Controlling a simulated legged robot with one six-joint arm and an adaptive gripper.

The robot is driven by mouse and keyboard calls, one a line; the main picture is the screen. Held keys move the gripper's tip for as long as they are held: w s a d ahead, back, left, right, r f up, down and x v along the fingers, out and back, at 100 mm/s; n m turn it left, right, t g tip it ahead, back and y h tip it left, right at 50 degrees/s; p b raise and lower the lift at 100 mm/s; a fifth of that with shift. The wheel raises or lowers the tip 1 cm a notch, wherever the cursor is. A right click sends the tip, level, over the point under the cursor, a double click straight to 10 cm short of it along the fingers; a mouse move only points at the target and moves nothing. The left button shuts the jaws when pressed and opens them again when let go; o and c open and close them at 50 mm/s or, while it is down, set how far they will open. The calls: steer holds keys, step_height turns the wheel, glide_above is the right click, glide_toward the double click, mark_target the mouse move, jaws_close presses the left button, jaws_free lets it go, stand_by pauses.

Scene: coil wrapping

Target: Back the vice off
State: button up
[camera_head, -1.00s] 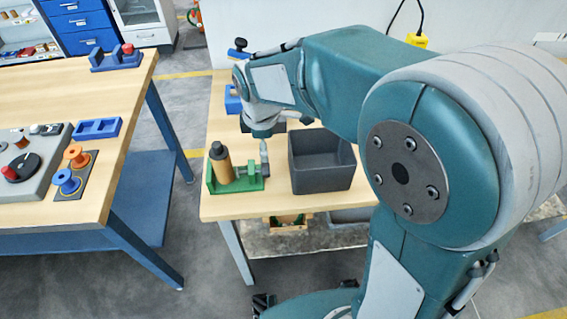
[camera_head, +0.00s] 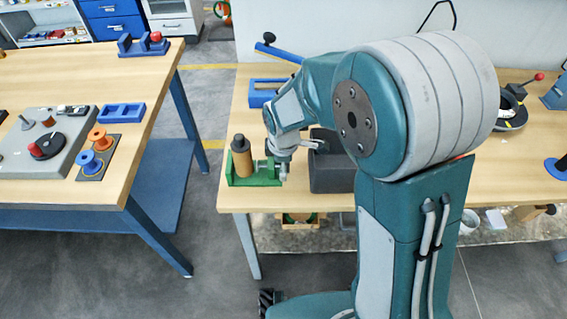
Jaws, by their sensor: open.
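The green vice (camera_head: 262,181) stands at the front left of the middle bench. A copper-brown cylinder with a dark top (camera_head: 243,161) stands upright in it. The grey screw end of the vice (camera_head: 283,171) shows at its right side. My gripper (camera_head: 314,145) is just above and to the right of that screw end, over the left part of a dark grey bin. It looks open, with nothing seen in it. The fingers are small and partly hidden by my wrist, and I cannot tell whether they touch the vice.
The dark grey bin (camera_head: 330,180) stands right of the vice, partly behind my arm. A blue tray (camera_head: 268,92) lies behind the vice. The left bench (camera_head: 60,185) holds orange and blue spools (camera_head: 95,150) and a blue holder (camera_head: 122,115). Floor shows between the benches.

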steer(key=shift+a, duration=0.15)
steer(key=shift+c, duration=0.9)
steer(key=shift+d, duration=0.2)
steer(key=c, duration=1)
steer(key=shift+o, duration=0.2)
steer(key=shift+t, duration=0.6)
steer(key=o, duration=1.1)
steer(key=shift+d, duration=0.1)
steer(key=shift+o, duration=0.2)
steer(key=shift+r, duration=0.1)
